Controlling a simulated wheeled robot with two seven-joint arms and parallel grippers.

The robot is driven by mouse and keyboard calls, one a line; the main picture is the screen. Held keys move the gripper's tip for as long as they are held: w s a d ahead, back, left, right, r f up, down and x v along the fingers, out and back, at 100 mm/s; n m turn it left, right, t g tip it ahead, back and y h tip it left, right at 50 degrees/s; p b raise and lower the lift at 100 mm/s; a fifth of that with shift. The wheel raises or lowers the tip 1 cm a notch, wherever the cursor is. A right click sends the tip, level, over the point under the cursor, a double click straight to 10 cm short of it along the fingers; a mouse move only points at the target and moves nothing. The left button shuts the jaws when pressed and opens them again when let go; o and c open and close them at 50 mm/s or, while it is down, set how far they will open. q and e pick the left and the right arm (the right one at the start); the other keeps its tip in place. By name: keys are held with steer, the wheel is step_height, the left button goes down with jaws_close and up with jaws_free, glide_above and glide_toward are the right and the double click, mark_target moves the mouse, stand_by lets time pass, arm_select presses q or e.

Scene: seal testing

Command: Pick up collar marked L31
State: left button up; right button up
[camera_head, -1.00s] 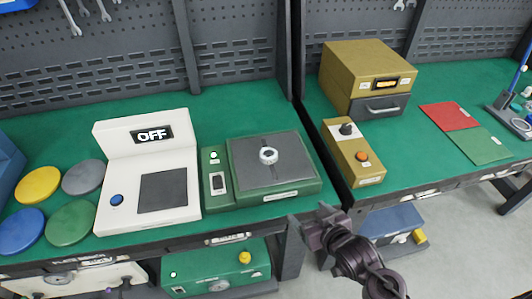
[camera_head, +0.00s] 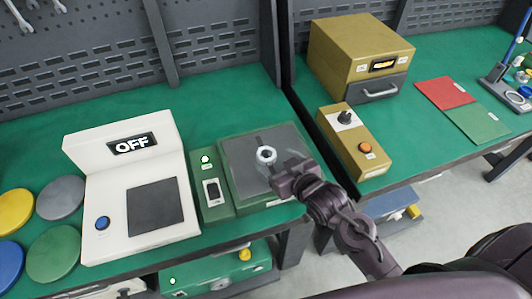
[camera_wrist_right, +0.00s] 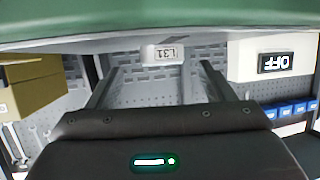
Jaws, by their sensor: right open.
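The collar (camera_head: 266,155) is a small white ring with a dark centre. It sits on the dark plate (camera_head: 240,172) of the green device. In the right wrist view a small white collar piece (camera_wrist_right: 163,53) bears the marking L31. It lies between the two grey fingers, toward their tips, with gaps visible at both sides. My right gripper (camera_head: 275,160) is open over the plate, its fingers reaching to the collar from the lower right. I cannot tell if any finger touches it. My left gripper is not in view.
A white device with an OFF display (camera_head: 132,144) stands left of the green device. Coloured discs (camera_head: 58,253) lie further left. A yellow control box (camera_head: 352,146) and a yellow drawer unit (camera_head: 360,58) stand right. Red and green mats (camera_head: 480,122) lie at far right.

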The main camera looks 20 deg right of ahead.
mark_target(269, 157)
steer(key=x, duration=0.3)
steer(key=shift+w+a+f, duration=0.2)
steer(key=shift+w+a, duration=0.05)
steer(key=shift+f, duration=0.1)
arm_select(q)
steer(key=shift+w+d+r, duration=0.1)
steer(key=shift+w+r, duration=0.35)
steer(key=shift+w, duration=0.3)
arm_select(e)
steer(key=shift+w, duration=0.1)
steer(key=c, duration=1.3)
steer(key=shift+r, duration=0.2)
steer(key=shift+c, duration=0.2)
